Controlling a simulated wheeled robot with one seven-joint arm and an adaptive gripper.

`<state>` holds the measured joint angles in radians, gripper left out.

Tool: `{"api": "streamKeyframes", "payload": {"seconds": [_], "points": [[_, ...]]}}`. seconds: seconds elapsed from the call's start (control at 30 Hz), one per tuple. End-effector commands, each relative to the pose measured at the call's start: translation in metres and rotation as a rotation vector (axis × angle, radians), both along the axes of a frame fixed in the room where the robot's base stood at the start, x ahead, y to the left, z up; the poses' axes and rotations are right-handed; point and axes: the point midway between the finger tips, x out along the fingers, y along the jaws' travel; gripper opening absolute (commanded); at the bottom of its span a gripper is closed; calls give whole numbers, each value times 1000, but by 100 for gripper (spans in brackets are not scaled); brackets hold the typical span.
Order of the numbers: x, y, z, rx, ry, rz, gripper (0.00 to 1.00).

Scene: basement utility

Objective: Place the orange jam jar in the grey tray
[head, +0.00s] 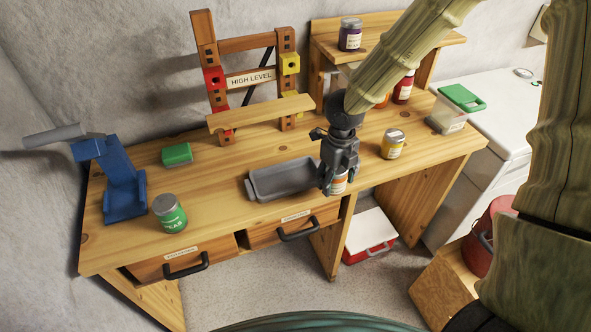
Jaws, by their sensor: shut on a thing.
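My gripper (339,175) points down and is shut on a jar (339,186) with a pale label and some orange showing, which I take to be the orange jam jar. The fingers hide most of the jar. It is just right of the grey tray (262,190), near the workbench's front edge. I cannot tell whether the jar touches the bench. The grey tray lies on the bench to the left of my gripper, and its visible inside looks empty.
A yellow-label jar (393,146) stands right of my gripper. A green peas can (169,214), a green box (177,154) and a blue stand (123,190) are at left. A wooden rack (252,79) rises behind the tray. Drawers (294,229) are below the bench (222,213).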

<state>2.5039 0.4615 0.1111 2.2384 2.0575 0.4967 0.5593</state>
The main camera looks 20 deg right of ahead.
Motion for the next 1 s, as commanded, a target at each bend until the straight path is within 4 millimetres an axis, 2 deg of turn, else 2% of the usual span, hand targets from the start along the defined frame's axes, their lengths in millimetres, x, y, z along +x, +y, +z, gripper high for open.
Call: {"api": "streamKeyframes", "payload": {"seconds": [0.43, 0.6, 0.83, 1.0], "points": [[72, 46, -4, -3, -1, 1, 23], [93, 60, -8, -2, -1, 0, 23], [103, 66, -12, -1, 0, 0, 23], [102, 67, -26, -3, 2, 0, 23]]}}
